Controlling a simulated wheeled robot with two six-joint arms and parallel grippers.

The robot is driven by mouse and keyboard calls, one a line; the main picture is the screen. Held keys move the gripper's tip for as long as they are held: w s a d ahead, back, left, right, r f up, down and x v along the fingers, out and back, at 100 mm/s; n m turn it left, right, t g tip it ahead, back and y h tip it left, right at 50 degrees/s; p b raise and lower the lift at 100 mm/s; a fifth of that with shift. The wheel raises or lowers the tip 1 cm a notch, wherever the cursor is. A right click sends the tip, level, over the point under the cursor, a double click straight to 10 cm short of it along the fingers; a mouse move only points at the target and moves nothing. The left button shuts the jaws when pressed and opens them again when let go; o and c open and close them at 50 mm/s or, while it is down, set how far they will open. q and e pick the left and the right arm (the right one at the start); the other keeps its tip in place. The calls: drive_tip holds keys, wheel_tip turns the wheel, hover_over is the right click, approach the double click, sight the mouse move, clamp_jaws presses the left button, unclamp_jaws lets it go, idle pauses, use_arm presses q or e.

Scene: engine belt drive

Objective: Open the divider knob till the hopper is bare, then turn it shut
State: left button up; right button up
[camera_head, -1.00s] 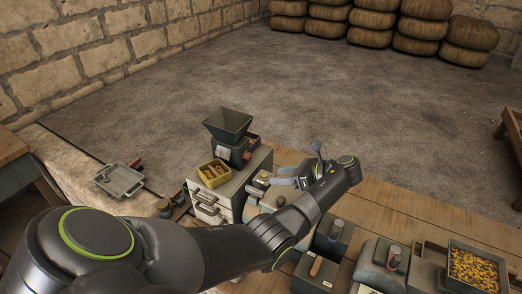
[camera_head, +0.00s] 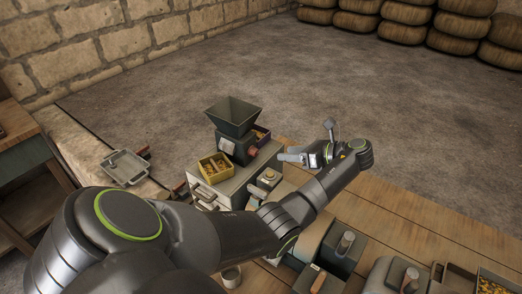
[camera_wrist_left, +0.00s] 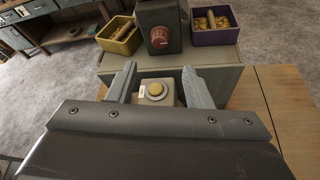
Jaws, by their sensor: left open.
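The dark green hopper (camera_head: 233,117) sits on a dark divider body (camera_head: 233,147) on a grey cabinet, in the head view. Its inside looks dark; I cannot tell what it holds. The red divider knob (camera_head: 253,153) faces right on that body; it also shows in the left wrist view (camera_wrist_left: 160,37), top middle. My left gripper (camera_head: 292,157) is to the right of the knob, apart from it. In the left wrist view its two fingers (camera_wrist_left: 159,72) are spread and empty, pointing toward the knob. My right gripper is not in view.
A yellow bin (camera_head: 214,167) and a purple bin (camera_wrist_left: 212,24), both holding brownish pieces, flank the divider. A box with a yellow button (camera_wrist_left: 156,90) lies below my left fingers. Grey machine units line the wooden bench at the lower right.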

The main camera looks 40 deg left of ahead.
sight(257, 152)
use_arm(q)
drive_tip(key=b+x, duration=0.2)
drive_tip(key=x, duration=0.2)
drive_tip(key=shift+d+f+b, duration=0.1)
drive_tip(key=shift+f+b, duration=0.1)
drive_tip(key=shift+b, duration=0.2)
drive_tip(key=b+x, duration=0.3)
drive_tip(key=x, duration=0.1)
drive_tip(key=shift+s+a, duration=0.25)
drive_tip(key=shift+a, duration=0.8)
drive_tip(key=shift+s+a+f+p, duration=0.2)
drive_tip(key=shift+a+f+p, duration=0.1)
drive_tip(key=shift+a, duration=0.15)
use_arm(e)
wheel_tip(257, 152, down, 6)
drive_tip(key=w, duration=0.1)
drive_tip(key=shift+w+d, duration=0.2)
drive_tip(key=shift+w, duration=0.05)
use_arm(q)
drive_tip(key=shift+w, duration=0.1)
